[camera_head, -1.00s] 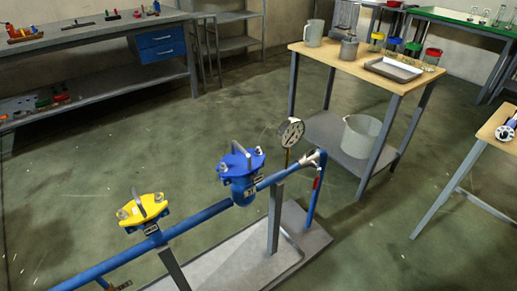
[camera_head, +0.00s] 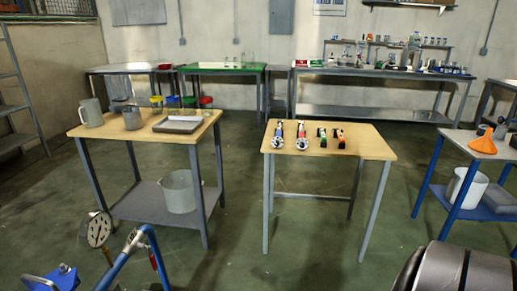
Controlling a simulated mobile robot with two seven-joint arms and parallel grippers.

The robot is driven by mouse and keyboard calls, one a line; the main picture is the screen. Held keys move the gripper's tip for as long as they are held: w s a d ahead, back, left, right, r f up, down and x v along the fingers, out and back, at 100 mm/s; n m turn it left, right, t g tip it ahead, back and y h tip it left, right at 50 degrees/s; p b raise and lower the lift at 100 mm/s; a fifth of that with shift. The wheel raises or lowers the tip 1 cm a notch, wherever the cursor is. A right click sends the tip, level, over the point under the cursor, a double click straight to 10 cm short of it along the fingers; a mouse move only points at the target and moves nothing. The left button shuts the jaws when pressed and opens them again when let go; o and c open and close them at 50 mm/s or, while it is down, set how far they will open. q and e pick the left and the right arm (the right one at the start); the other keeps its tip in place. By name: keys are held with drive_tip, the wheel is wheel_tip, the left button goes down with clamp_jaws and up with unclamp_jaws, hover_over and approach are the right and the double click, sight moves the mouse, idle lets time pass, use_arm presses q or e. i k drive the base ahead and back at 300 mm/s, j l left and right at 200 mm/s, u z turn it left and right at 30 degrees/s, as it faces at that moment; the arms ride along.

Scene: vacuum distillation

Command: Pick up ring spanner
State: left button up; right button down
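Several hand tools lie side by side on a small wooden-topped table in the middle of the view. Two longer ones have silver heads toward me: a tool with a blue handle (camera_head: 279,135) and a tool with a red handle (camera_head: 301,137). To their right lie two shorter tools, one green and black (camera_head: 321,138) and one orange and black (camera_head: 340,138). At this size I cannot tell which is the ring spanner. Neither of my grippers is in view.
The tool table (camera_head: 368,146) has bare wood at its right. A second wooden table (camera_head: 96,130) with a tray (camera_head: 178,124) stands left. The blue pipe (camera_head: 128,256) and gauge (camera_head: 97,229) are at lower left. A blue-framed cart (camera_head: 440,200) stands right. Open floor separates the tables.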

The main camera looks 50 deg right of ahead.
sight(323, 137)
drive_tip(key=z, duration=2.05)
drive_tip(key=i, duration=0.55)
drive_tip(key=j+u, duration=0.05)
drive_tip(key=j, duration=0.05)
